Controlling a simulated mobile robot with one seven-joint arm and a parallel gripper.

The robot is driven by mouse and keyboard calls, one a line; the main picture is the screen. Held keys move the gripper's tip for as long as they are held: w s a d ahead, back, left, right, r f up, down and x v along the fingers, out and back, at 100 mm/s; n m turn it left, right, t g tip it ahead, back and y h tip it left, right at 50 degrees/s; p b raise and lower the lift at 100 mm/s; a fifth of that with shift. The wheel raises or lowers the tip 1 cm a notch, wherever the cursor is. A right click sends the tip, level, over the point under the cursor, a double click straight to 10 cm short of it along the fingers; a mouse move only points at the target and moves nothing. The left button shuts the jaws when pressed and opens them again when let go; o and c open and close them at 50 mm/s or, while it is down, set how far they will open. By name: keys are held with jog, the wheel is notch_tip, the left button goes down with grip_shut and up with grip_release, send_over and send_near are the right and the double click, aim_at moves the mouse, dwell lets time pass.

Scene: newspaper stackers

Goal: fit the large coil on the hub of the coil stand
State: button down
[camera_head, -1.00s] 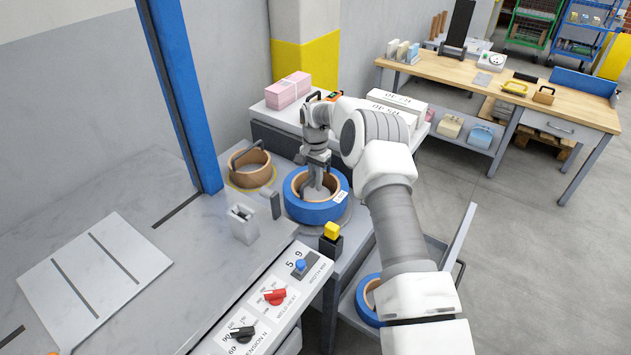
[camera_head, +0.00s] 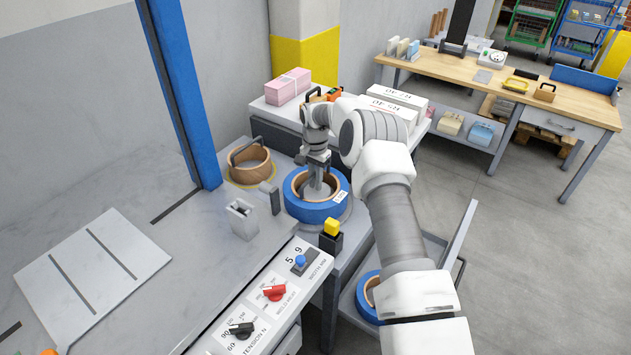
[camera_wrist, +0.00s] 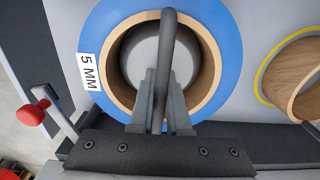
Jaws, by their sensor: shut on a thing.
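The large coil (camera_head: 303,207) is a blue ring around a brown core, with a white label reading 5 MM in the wrist view (camera_wrist: 118,30). A dark bar handle (camera_wrist: 167,50) spans its core. My gripper (camera_wrist: 160,100) is shut on this handle; in the head view my gripper (camera_head: 316,183) is above the core. The coil looks level over the grey coil stand (camera_head: 350,226). A grey round surface, apparently the hub (camera_wrist: 145,60), shows inside the core. I cannot tell how far the coil sits down on it.
An empty brown core with a handle (camera_head: 262,174) stands on a yellow ring to the left. A yellow-topped post (camera_head: 331,228) is close in front of the coil. Another blue coil (camera_head: 361,300) lies lower down. A knob panel (camera_head: 262,312) is at the front.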

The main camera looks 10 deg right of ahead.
jog(key=c, duration=0.8)
grip_release()
jog(key=shift+s+f, duration=0.1)
jog(key=shift+f, duration=0.05)
notch_tip(320, 180, up, 25)
jog(key=p, duration=0.8)
jog(key=shift+f+p, duration=0.15)
jog(key=shift+p, duration=0.25)
